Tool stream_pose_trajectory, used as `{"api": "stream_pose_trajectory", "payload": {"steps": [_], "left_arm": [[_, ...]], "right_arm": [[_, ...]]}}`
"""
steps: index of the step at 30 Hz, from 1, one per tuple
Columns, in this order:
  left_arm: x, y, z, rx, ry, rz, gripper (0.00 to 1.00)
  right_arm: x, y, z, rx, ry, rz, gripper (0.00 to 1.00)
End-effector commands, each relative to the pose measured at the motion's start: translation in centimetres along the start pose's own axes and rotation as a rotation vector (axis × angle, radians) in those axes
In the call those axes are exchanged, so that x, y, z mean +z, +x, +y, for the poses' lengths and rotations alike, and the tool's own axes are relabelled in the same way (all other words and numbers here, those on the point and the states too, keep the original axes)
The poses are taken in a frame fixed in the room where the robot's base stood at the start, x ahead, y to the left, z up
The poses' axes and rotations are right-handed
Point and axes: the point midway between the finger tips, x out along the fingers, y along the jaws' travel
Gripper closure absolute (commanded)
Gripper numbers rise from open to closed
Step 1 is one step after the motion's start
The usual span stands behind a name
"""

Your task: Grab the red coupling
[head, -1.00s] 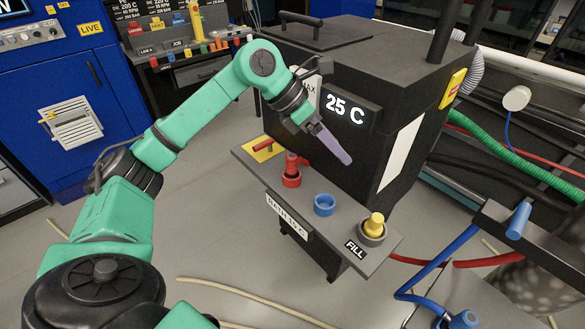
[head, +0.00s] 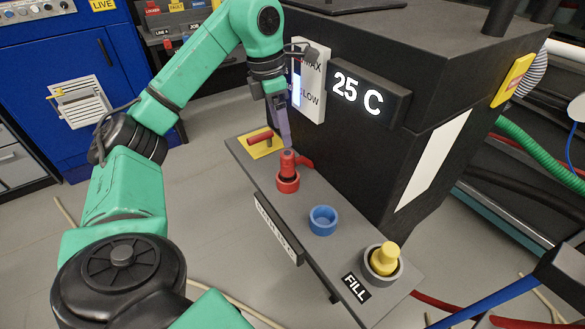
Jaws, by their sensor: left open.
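The red coupling (head: 287,168) stands upright in a red ring holder (head: 288,184) on the dark shelf on the front of the black unit. A red lever-like part sticks out to its right. My left gripper (head: 285,143) is open and points down just above the coupling's top. From this angle one finger hides the other, and I cannot tell whether they touch the coupling. My right gripper does not show.
An empty blue ring (head: 323,220) and a yellow coupling in a grey ring (head: 383,260) sit further right on the shelf (head: 345,250). A red handle on a yellow plate (head: 261,144) is to the left. The black unit (head: 420,100) rises close behind.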

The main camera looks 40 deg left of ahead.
Motion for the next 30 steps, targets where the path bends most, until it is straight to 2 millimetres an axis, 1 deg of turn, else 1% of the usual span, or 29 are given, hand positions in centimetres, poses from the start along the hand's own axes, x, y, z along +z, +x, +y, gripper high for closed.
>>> {"api": "stream_pose_trajectory", "payload": {"steps": [1,2,6,13,18,21,26,29,30], "left_arm": [[-0.1,1.8,0.0,-0.002,0.0,0.004,0.21],[-0.2,2.4,0.0,-0.001,-0.001,0.006,0.21],[-0.1,5.9,0.0,-0.002,0.0,0.004,0.21],[0.0,9.0,0.1,-0.002,0.0,0.003,0.21],[0.1,12.2,0.3,-0.002,0.001,0.003,0.21],[0.1,13.0,0.3,0.0,0.001,-0.001,0.21],[0.1,13.0,0.3,0.0,0.001,-0.002,0.21],[0.1,13.0,0.3,0.0,0.001,-0.002,0.56],[0.1,13.0,0.3,0.0,0.001,-0.002,0.71]], "right_arm": [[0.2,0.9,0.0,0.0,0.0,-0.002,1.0],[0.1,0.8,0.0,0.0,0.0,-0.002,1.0],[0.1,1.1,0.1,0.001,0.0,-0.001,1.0],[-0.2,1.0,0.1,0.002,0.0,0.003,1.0],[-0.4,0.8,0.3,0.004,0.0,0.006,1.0],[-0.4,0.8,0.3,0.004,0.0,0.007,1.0],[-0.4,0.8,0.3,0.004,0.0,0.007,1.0],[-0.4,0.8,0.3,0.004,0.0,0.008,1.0],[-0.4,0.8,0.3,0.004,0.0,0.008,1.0]]}}
